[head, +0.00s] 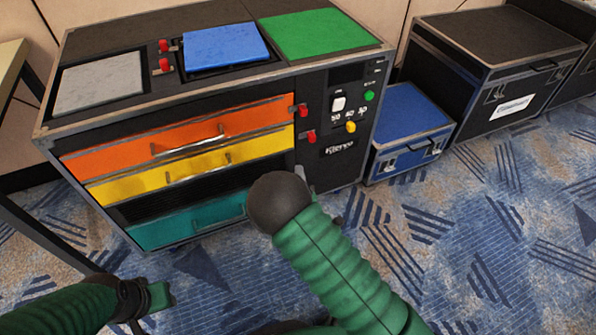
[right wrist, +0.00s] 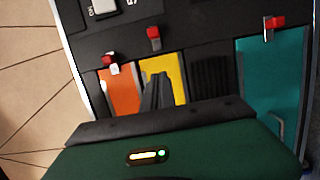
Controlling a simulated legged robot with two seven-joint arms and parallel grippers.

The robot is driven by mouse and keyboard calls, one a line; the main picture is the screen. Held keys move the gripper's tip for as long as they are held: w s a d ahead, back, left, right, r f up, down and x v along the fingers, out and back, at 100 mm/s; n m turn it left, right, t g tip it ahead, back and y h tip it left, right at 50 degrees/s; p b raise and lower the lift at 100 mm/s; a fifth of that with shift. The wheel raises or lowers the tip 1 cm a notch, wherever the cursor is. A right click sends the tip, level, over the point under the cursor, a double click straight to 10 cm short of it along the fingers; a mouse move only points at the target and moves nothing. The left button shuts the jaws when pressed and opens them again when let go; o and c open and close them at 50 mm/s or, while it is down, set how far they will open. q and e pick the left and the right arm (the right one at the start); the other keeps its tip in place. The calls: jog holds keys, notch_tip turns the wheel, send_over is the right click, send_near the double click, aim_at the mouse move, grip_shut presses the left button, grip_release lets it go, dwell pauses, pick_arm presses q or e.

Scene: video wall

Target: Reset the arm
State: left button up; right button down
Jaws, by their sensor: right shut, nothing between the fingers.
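My right arm (head: 335,260) reaches up from the bottom toward the cabinet front in the head view. Its dark round joint (head: 279,203) hides most of the right gripper there. In the right wrist view the right gripper (right wrist: 157,90) has its dark fingers together, empty, in front of the yellow drawer (right wrist: 172,75). I cannot tell whether they touch it. My left arm (head: 75,305) is low at the left, with a green end part (head: 158,296) over the carpet. The left fingers cannot be made out.
The black cabinet has an orange drawer (head: 180,139), a dark slotted panel (head: 165,203) and a teal drawer (head: 190,220). Blue (head: 222,45) and green (head: 312,34) panels lie on top. A blue case (head: 405,120) and black case (head: 495,60) stand right. Carpet (head: 500,230) is clear.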

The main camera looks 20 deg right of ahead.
jog(key=s+a+r+m+g+y+p, duration=0.1)
jog(key=s+r+m+g+y+p, duration=0.15)
jog(key=s+m+g, duration=0.75)
jog(key=s+a+r+m+g+y+p, duration=0.1)
jog(key=s+r+m+g+p, duration=0.3)
jog(key=s, duration=0.9)
notch_tip(320, 180, up, 34)
jog(key=m+g+p, duration=0.1)
jog(key=p, duration=3.2)
jog(key=shift+w+r+m+p, duration=0.2)
jog(key=shift+m+p, duration=0.1)
jog(key=shift+p, duration=0.05)
